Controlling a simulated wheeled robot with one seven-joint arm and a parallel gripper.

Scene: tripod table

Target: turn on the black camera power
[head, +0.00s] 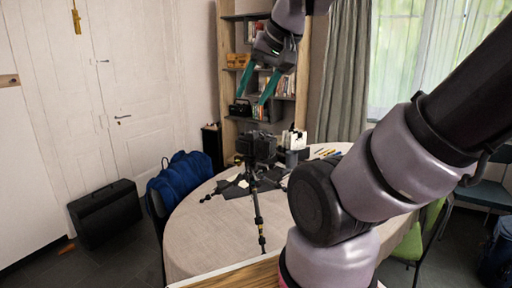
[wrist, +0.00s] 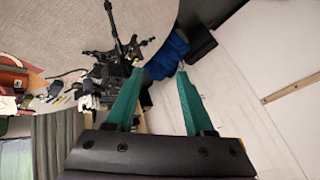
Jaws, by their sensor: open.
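The black camera (head: 257,146) sits on a tripod (head: 257,207) that stands on the round table (head: 195,238). In the wrist view the camera (wrist: 113,75) shows beyond and left of my gripper, partly beside the left finger. My gripper (head: 265,86) has two green fingers spread apart with nothing between them. It is above the camera in the head view and apart from it. The fingers also show in the wrist view (wrist: 160,82). The power switch on the camera is too small to make out.
Pens (head: 325,152) and small dark items lie on the table around the tripod. A bookshelf (head: 231,97) stands behind. A blue bag (head: 180,179) is left of the table and a black case (head: 106,212) stands on the floor. A green chair (head: 411,243) is at right.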

